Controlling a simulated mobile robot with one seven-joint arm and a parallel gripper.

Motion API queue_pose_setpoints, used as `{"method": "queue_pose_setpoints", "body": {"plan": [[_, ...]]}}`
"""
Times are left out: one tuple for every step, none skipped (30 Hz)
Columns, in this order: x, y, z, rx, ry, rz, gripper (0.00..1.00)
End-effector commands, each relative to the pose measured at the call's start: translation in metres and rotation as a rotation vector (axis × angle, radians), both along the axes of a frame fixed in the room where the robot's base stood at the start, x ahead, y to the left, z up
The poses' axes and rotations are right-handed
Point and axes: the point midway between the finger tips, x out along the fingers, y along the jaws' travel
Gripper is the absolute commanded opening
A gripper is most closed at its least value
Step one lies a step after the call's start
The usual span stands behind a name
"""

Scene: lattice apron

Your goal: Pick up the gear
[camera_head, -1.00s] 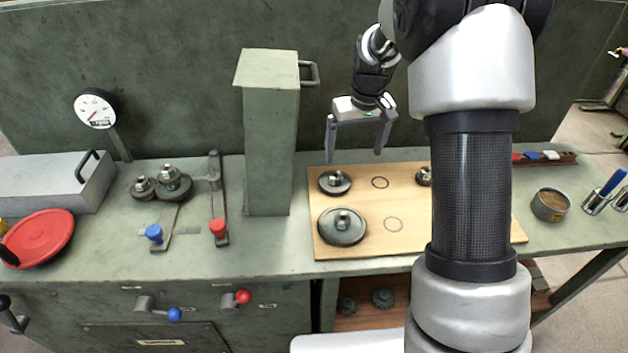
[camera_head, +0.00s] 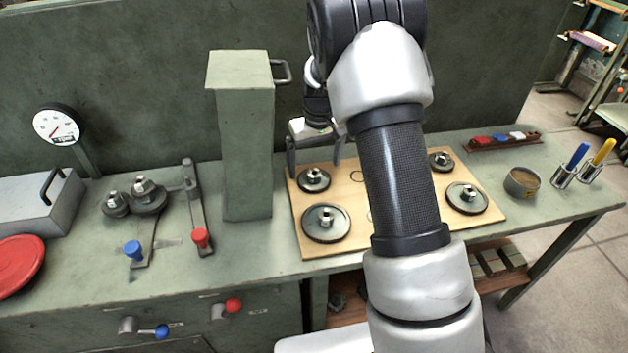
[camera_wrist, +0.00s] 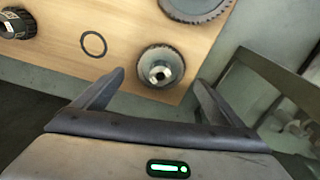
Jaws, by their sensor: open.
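A small dark gear with a bright metal hub (camera_head: 314,180) sits on the back left of a wooden board (camera_head: 357,233). My gripper (camera_head: 314,170) is open and empty, its fingers hanging over this gear. In the wrist view the gear (camera_wrist: 152,57) lies just beyond and between the open fingertips (camera_wrist: 160,79), with no finger seen touching it. A larger gear (camera_head: 326,236) lies at the front left of the board. Another small gear (camera_head: 441,166) and a large one (camera_head: 467,206) lie on its right. My arm hides the board's middle.
A green column (camera_head: 245,155) stands close left of the board. Two meshed gears (camera_head: 147,201) sit on a lever fixture further left. A round tin (camera_head: 521,182) and a tray of coloured pieces (camera_head: 502,140) are at the right. A printed ring (camera_wrist: 93,44) marks bare board.

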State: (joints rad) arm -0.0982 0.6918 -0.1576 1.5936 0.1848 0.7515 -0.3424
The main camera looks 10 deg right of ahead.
Motion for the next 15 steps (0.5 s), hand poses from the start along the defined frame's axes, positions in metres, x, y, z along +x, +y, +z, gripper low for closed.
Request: {"method": "queue_pose_setpoints", "body": {"plan": [[0.0, 0.001, -0.009, -0.001, 0.003, 0.001, 0.91], [0.001, 0.001, -0.013, -0.001, 0.003, 0.001, 0.91], [0.001, 0.001, -0.02, 0.0, 0.004, 0.001, 0.91], [0.002, 0.002, -0.025, 0.0, 0.004, 0.001, 0.91], [0.003, 0.001, -0.029, -0.001, 0.003, 0.001, 0.91], [0.004, 0.002, -0.035, -0.001, 0.003, 0.001, 0.91], [0.004, 0.001, -0.038, -0.001, 0.003, 0.001, 0.91], [0.005, 0.001, -0.041, -0.001, 0.002, 0.001, 0.91], [0.005, 0.001, -0.042, -0.001, 0.0, 0.0, 0.91], [0.006, 0.001, -0.043, -0.001, 0.0, 0.0, 0.91], [0.006, 0.001, -0.043, -0.001, -0.001, 0.0, 0.91], [0.006, 0.001, -0.043, -0.001, -0.001, 0.0, 0.91], [0.006, 0.001, -0.042, -0.001, -0.001, 0.0, 0.91], [0.006, 0.001, -0.042, -0.001, -0.001, 0.0, 0.91], [0.006, 0.001, -0.043, -0.001, -0.001, 0.0, 0.91]]}}
